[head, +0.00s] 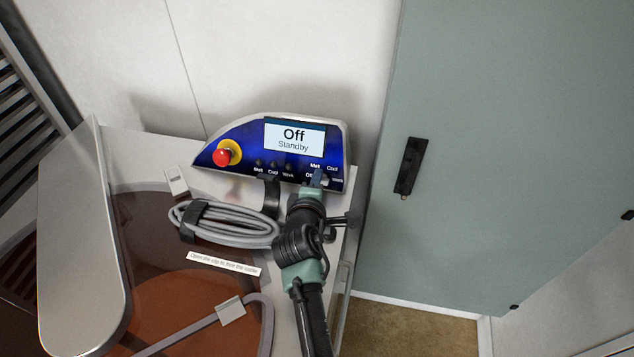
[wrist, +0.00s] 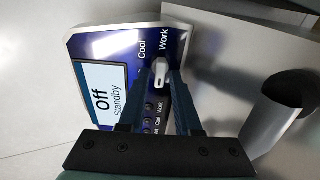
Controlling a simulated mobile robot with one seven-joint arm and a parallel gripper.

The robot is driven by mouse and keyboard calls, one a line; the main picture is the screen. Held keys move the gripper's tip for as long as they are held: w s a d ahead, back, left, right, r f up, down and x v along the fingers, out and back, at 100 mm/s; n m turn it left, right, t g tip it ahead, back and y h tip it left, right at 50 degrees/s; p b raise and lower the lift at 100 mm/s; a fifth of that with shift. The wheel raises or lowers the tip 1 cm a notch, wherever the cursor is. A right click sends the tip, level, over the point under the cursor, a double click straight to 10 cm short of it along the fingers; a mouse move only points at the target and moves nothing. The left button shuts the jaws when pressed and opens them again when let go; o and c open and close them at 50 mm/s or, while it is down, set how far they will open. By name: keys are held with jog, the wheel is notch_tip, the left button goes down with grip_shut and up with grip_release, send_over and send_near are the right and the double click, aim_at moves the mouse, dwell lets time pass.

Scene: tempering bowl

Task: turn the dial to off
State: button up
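The control panel (head: 235,134) is blue, and its screen (head: 294,138) reads "Off Standby"; the screen also shows in the wrist view (wrist: 100,97). The dial (wrist: 161,75) is a small pale pointer knob near the "Cool" and "Work" labels. My gripper (head: 317,180) is at the panel's lower right and hides most of the dial in the head view. In the wrist view my gripper (wrist: 161,72) has its two fingers apart, one on each side of the dial. Whether they press on it or stand just clear cannot be told.
A red emergency button (head: 222,157) sits on the panel's left. Smaller buttons line its lower edge. A coiled grey cable (head: 230,225) in a black clip (head: 271,197) lies just left of my arm. A grey-green cabinet door (head: 480,150) stands close at right.

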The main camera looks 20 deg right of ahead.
jog(key=shift+o, duration=0.6)
jog(key=b+v, duration=0.2)
jog(key=v, duration=1.1)
jog(key=shift+w+r, duration=0.1)
jog(key=shift+r, duration=0.05)
jog(key=w+a+r+m+t+y+b, duration=0.1)
jog(key=a+r+m+t, duration=0.25)
jog(key=r, duration=0.85)
jog(key=w+a+r+m+t+y+b, duration=0.1)
jog(key=a+r+m+t, duration=0.3)
jog(key=r, duration=0.9)
jog(key=s+a+r+m+t+y+b, duration=0.1)
jog(key=s+r+t, duration=0.3)
jog(key=r, duration=0.6)
jog(key=s+a+r+m+t+y, duration=0.3)
jog(key=s+r, duration=0.5)
jog(key=r, duration=0.3)
jog(key=shift+s+a+t+b, duration=0.4)
jog(key=shift+a+t, duration=0.15)
jog(key=shift+t, duration=0.1)
